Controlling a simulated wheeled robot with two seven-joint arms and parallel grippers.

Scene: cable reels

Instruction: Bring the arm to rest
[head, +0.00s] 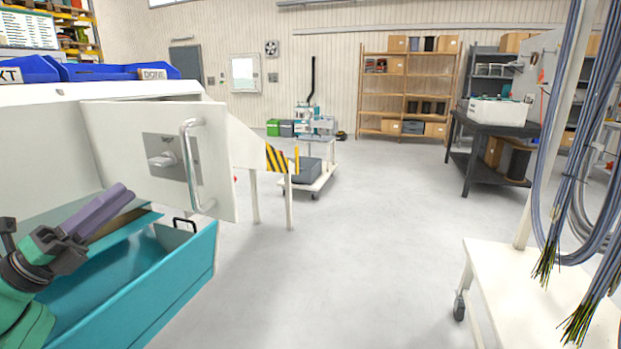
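My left arm comes in at the lower left, green with dark grey joints. Its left gripper (128,192) has two purple-grey fingers lying side by side with no clear gap, so it looks shut, and I see nothing held between them. It is over an open teal drawer (170,284), in front of the white machine cabinet. My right arm and gripper are not in view.
A white door panel (115,146) with a metal handle (190,165) stands right by the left gripper. At the right is a white cart (510,285) with hanging grey cables (573,150). A dark workbench (487,135) and wooden shelving (384,80) stand farther back. The middle floor is clear.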

